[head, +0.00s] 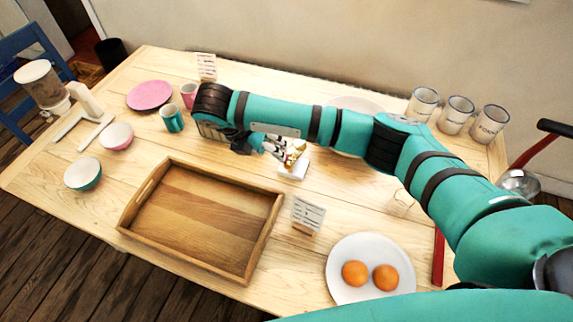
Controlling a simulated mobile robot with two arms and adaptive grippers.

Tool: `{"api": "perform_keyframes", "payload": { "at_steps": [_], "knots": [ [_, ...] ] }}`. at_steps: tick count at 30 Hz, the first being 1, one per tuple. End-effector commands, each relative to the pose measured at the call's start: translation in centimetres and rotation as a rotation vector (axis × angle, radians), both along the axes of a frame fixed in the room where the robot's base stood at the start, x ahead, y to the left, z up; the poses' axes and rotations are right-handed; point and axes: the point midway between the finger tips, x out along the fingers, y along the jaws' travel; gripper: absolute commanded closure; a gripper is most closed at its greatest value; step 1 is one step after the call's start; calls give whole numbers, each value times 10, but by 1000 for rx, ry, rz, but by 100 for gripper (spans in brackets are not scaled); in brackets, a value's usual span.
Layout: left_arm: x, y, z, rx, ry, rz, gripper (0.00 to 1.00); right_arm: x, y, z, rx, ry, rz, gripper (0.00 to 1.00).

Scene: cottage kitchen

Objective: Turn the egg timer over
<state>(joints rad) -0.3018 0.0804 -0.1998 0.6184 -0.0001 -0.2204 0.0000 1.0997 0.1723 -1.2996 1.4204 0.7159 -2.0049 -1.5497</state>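My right arm comes in from the right and reaches across the table. Its gripper (284,149) is beside a small gold-coloured object (295,150), which may be the egg timer. The fingers overlap it in the picture, and I cannot tell whether they are shut on it. The gold object is just above or on a small white block (293,168); contact is unclear. A small clear glass-like object (400,203) stands to the right, too faint to identify. My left gripper is not in view.
An empty wooden tray (262,243) lies in front. A card stand (307,214) is close to the white block. A white plate (339,285) holds two orange round things. Cups and bowls (117,136) stand left; several mugs (456,114) stand back right.

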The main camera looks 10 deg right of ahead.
Motion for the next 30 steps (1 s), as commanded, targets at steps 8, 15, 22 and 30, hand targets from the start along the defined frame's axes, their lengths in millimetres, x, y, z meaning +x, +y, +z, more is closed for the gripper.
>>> {"api": "perform_keyframes", "payload": {
  "at_steps": [8, 15, 22, 30],
  "knots": [
    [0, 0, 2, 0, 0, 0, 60, 10, -28, -52, -3, 1, -3, 53],
    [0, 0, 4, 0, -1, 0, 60, 16, -43, -84, -1, -1, -2, 53],
    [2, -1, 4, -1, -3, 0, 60, 18, -48, -94, 0, -4, 0, 53],
    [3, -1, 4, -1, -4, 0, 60, 18, -48, -94, 1, -3, 0, 61]
  ]
}}
